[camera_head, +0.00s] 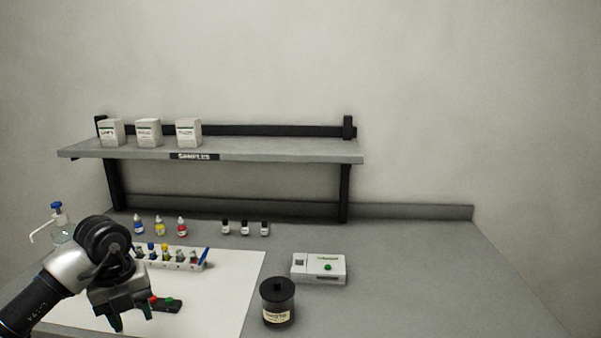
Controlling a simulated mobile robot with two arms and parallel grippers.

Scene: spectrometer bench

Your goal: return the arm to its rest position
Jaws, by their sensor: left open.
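My left arm comes in from the lower left. My left gripper (132,320) is at its end, pointing down over the left part of the white mat (232,290). Its jaws are open, and I see nothing held between them. A small dark device with a red and a green button (166,304) lies on the mat just right of the gripper, partly hidden behind it. I cannot tell whether the gripper touches it. My right gripper is not in view.
A white rack (180,265) with several capped vials stands behind the gripper, and a wash bottle (62,228) stands at the left. A dark labelled jar (278,305) and a white instrument (319,270) stand right of the mat. A shelf (270,150) holds white boxes. The right bench is clear.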

